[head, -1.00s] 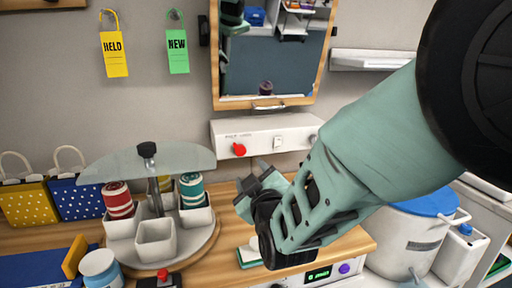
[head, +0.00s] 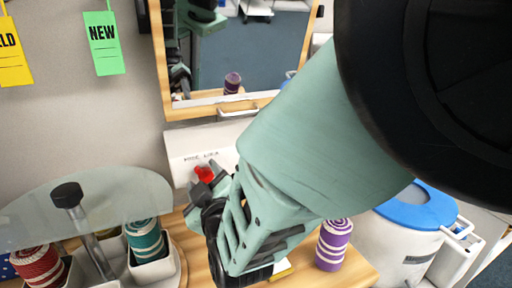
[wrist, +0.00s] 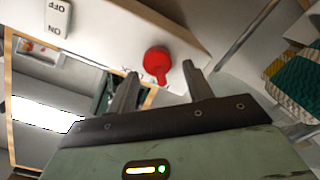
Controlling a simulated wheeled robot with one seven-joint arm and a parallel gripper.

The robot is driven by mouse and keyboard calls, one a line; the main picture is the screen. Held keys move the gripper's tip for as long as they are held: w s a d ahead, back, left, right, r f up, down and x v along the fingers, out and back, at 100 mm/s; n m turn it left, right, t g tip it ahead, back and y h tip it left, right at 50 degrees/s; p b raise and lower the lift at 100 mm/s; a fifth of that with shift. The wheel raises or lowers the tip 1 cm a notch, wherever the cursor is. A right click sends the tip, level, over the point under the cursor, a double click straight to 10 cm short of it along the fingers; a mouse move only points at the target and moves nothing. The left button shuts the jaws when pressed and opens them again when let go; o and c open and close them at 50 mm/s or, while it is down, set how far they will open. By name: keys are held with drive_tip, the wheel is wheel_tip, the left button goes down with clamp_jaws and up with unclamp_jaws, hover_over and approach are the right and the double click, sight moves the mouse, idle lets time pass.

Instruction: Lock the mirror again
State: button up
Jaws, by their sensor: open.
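The wood-framed mirror (head: 237,50) hangs on the wall, with a white panel (head: 190,143) under it. A red knob with a short pointer (wrist: 158,63) sits on this panel; in the head view the red knob (head: 204,173) is partly covered by my gripper. My gripper (wrist: 160,80) is open, its two fingers pointing at the panel, with the knob ahead of and roughly between the fingertips. I cannot tell whether the fingers touch it. In the wrist view an ON/OFF switch (wrist: 57,18) sits on the same panel, and the mirror (wrist: 60,95) shows at the left.
A carousel with a glass top (head: 90,205) holds red and teal striped rolls at the lower left. A purple striped roll (head: 334,243) stands on the wooden counter right of my arm. A white bin with a blue lid (head: 420,210) is further right.

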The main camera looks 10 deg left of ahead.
drive_tip(key=shift+w+a, duration=0.15)
drive_tip(key=shift+w, duration=0.1)
drive_tip(key=c, duration=1)
drive_tip(key=shift+o, duration=0.2)
